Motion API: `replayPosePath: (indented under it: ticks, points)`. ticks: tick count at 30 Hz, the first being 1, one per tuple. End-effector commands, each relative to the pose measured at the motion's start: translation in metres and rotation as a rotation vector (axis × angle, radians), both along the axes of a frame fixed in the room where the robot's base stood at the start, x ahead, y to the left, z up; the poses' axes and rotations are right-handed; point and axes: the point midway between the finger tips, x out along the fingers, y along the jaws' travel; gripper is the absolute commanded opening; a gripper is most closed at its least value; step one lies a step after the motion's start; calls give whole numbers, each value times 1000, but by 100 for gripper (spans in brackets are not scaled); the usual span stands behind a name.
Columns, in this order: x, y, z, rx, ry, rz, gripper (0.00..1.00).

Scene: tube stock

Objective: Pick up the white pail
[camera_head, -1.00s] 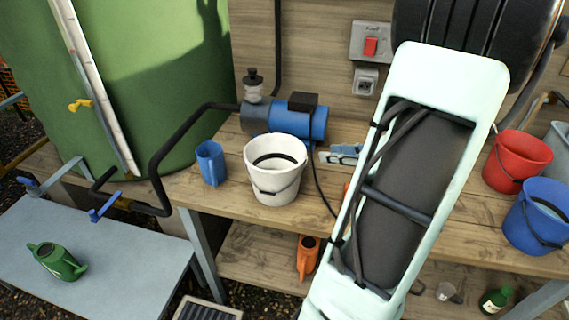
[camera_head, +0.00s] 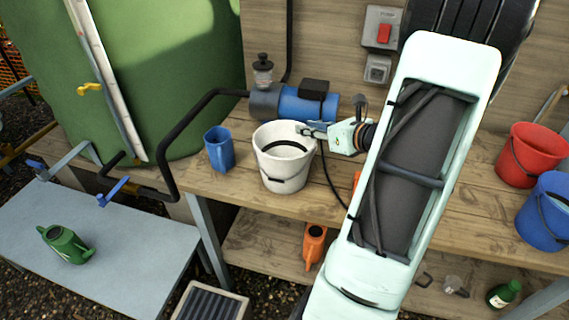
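The white pail (camera_head: 283,172) stands upright on the wooden bench, with a dark handle lying across it. My gripper (camera_head: 303,129) is at the pail's upper right rim, coming in from the right. Its fingertips overlap the rim in this view. I cannot tell whether they touch it or whether the fingers are apart. My pale green arm covers the bench to the right of the pail.
A blue jug (camera_head: 219,150) stands close to the left of the pail. A blue pump (camera_head: 305,104) sits behind it. A red bucket (camera_head: 532,155) and a blue bucket (camera_head: 547,212) are at the right. A black pipe (camera_head: 172,130) runs at the left.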

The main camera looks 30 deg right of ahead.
Motion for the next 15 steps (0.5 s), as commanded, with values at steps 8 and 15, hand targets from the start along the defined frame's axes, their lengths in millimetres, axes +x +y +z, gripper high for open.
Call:
replayPosePath:
  ticks: [8,15]
  points:
    - [3,1,-1,0,0,0,23]
    - [3,1,-1,0,1,0,0]
